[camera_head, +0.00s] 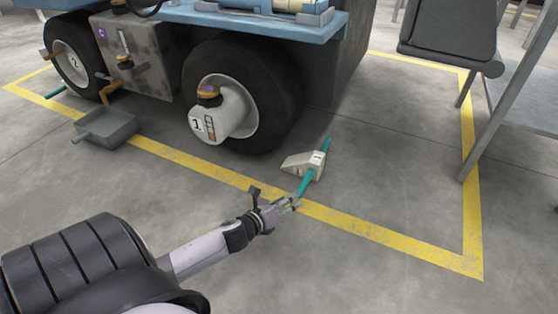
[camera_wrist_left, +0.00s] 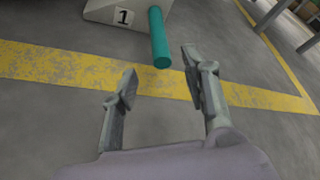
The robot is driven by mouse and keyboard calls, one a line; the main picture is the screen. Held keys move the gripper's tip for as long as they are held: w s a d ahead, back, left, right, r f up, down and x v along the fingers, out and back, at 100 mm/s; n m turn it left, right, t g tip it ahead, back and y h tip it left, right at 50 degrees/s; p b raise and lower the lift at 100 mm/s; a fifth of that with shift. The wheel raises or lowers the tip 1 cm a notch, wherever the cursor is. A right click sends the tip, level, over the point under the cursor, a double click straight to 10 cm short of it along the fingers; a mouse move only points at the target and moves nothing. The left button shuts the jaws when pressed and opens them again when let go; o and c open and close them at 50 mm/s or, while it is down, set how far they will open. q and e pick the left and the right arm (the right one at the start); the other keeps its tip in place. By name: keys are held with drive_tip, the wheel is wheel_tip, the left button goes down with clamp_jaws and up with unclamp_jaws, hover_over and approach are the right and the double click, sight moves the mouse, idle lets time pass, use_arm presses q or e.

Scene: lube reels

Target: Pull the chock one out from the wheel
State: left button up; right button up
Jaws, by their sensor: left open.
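The chock one (camera_head: 301,162) is a pale wedge marked "1" with a teal bar handle (camera_head: 308,182). It lies on the floor just right of the wheel (camera_head: 262,85) that has a hub marked "1". In the left wrist view the chock (camera_wrist_left: 112,14) is at the top, with its teal handle (camera_wrist_left: 159,38) pointing toward me. My left gripper (camera_head: 293,203) is open and empty, close to the near end of the handle. In the wrist view the handle end is ahead of and between the open fingers (camera_wrist_left: 162,92). My right gripper is not in view.
A yellow floor line (camera_head: 372,230) runs beneath my gripper. A grey tray (camera_head: 112,127) lies on the floor at left. A second wheel (camera_head: 72,68) marked "2" stands far left. A chair (camera_head: 449,32) and a metal-legged table (camera_head: 527,85) stand at right. The floor right of the chock is clear.

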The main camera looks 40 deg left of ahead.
use_arm(q)
drive_tip(key=shift+v, duration=1.95)
